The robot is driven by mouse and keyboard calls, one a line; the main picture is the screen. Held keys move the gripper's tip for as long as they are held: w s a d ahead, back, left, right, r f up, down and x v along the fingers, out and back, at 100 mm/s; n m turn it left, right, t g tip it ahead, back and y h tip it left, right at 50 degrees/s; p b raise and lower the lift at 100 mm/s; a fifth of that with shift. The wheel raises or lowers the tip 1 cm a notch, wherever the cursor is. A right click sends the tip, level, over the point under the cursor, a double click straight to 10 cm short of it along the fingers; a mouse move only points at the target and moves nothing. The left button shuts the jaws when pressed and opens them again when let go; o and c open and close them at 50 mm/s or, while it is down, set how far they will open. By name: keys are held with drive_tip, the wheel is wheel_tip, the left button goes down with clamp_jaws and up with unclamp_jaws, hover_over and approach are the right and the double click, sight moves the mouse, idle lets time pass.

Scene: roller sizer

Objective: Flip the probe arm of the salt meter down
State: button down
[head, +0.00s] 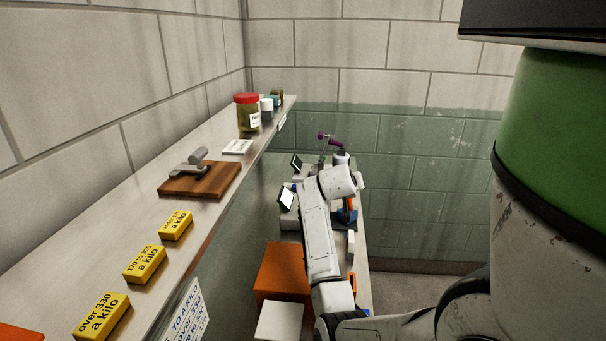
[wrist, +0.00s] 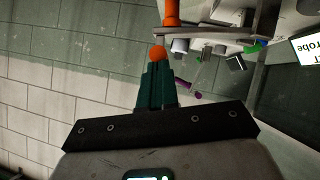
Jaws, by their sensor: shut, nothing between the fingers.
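In the wrist view my gripper (wrist: 157,72) has its dark green fingers shut and empty. An orange ball (wrist: 157,53) shows right at the fingertips; I cannot tell whether they touch. Just beyond is a flat grey bar (wrist: 205,35) with an orange cylinder (wrist: 172,12) on it. I cannot tell whether these are the salt meter's probe arm. A lit screen (wrist: 309,47) at the upper right carries the word "probe".
A purple piece (head: 326,136) on a stand is at the bench's far end, also in the wrist view (wrist: 180,84). An orange box (head: 282,270) and a white box (head: 280,321) are nearer. The shelf at left holds yellow blocks (head: 145,264), a wooden board (head: 200,181) and a red-lidded jar (head: 247,113).

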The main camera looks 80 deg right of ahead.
sight(354, 195)
drive_tip(key=shift+s+f+m+t, duration=0.35)
drive_tip(key=shift+s+f, duration=0.1)
drive_tip(key=shift+f, duration=0.15)
drive_tip(key=shift+s+f+m+t, duration=0.35)
drive_tip(key=shift+s+f, duration=0.05)
drive_tip(key=shift+f, duration=0.35)
drive_tip(key=w+a+r+p, duration=0.1)
drive_tip(key=a+r, duration=0.8)
drive_tip(key=r, duration=0.1)
drive_tip(key=shift+p, duration=0.4)
